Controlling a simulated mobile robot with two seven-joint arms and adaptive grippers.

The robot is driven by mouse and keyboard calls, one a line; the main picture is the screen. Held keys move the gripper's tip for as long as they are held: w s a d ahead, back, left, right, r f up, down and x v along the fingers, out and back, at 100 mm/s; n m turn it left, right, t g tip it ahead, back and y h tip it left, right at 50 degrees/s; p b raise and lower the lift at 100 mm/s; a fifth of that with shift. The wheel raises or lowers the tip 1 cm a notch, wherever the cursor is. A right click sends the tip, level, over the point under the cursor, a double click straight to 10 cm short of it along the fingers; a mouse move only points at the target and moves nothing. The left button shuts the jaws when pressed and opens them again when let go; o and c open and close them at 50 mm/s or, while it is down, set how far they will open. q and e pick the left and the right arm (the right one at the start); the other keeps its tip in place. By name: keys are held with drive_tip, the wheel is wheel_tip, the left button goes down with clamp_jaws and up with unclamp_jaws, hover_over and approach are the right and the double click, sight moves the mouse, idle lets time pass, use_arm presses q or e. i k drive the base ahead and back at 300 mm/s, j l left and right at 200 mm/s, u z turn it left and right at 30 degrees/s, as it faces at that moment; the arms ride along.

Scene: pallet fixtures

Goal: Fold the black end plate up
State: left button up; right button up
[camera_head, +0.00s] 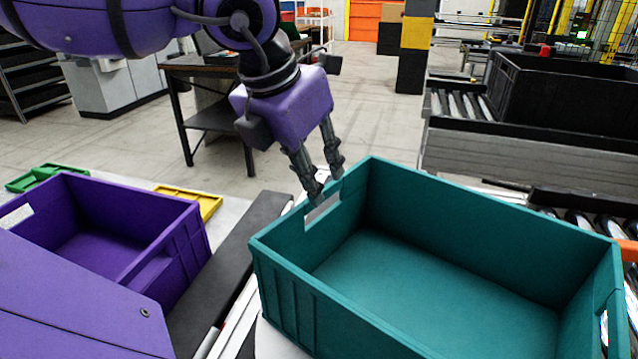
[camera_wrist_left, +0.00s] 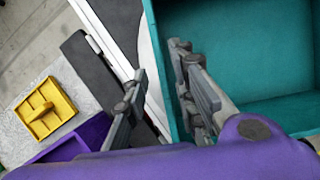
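A long black plate (camera_head: 225,265) lies flat between the purple crate and the teal crate; I take it to be the black end plate. It also shows in the left wrist view (camera_wrist_left: 96,62). My left gripper (camera_head: 327,184) points down at that wall by the cut-out, apart from the black plate. In the left wrist view its fingers are spread with the crate's rim between them; I cannot tell whether they touch it. My right gripper is not in view.
A purple crate (camera_head: 195,237) stands at the left, with a yellow tray (camera_head: 207,205) and a green tray (camera_head: 45,174) behind it. A dark table (camera_head: 205,66) is further back. A roller conveyor with a black crate (camera_head: 560,98) is at the right. Open floor lies behind.

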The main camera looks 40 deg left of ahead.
sight(194, 323)
drive_tip(key=k, duration=1.5)
